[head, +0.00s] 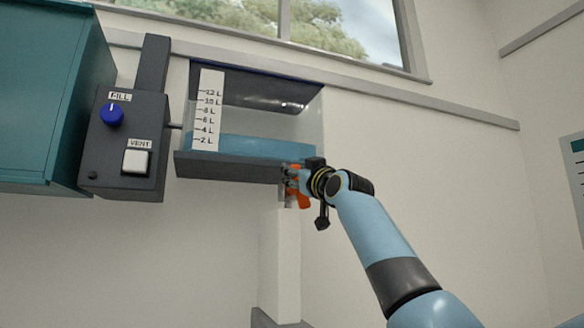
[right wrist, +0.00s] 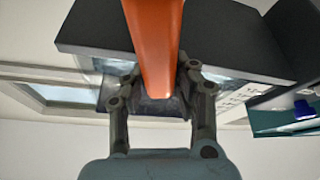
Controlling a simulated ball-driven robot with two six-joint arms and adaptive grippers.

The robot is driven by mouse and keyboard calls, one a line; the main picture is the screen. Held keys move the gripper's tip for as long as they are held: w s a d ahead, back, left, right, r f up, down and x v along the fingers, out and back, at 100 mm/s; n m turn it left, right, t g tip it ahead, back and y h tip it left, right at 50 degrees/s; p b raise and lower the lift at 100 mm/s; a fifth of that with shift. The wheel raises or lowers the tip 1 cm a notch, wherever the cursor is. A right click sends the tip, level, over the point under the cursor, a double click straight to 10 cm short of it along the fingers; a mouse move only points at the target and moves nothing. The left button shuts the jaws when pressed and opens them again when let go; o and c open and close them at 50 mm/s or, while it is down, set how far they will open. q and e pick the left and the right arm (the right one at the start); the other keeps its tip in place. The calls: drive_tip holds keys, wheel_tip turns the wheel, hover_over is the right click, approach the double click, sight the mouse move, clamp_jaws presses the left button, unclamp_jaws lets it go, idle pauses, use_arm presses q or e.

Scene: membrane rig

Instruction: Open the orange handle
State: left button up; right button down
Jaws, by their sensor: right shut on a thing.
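The orange handle (head: 301,200) sits below the right end of the tank (head: 230,167), by the top of a white column. In the head view my right gripper (head: 291,177) is at the handle and hides part of it. In the right wrist view the orange handle (right wrist: 155,45) runs from the top edge down between the two fingers of my right gripper (right wrist: 160,90), which is shut on it. The tank holds blue liquid (head: 250,148) near the 2 L mark of a white scale (head: 209,110). My left gripper is not in view.
A dark control box (head: 122,175) with a blue FILL knob (head: 112,114) and a white VENT button (head: 135,161) is left of the tank. A teal cabinet (head: 45,90) is at far left. The white column (head: 280,265) stands below the handle.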

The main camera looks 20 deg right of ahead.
drive_tip(key=shift+w+d+f+m+h+p, duration=0.1)
drive_tip(key=shift+d+m+h+p, duration=0.1)
drive_tip(key=shift+m+h+p, duration=0.5)
drive_tip(key=shift+d+m+h+p, duration=0.15)
drive_tip(key=shift+m+h+p, duration=0.2)
drive_tip(key=shift+m, duration=0.65)
drive_tip(key=shift+d+f+m, duration=0.1)
drive_tip(key=shift+m, duration=0.3)
drive_tip(key=shift+f, duration=0.1)
drive_tip(key=c, duration=1)
unclamp_jaws()
drive_tip(key=shift+c, duration=0.2)
drive_tip(key=shift+r+p, duration=0.2)
drive_tip(key=shift+p, duration=0.1)
drive_tip(key=v, duration=1.2)
drive_tip(key=shift+f, duration=0.15)
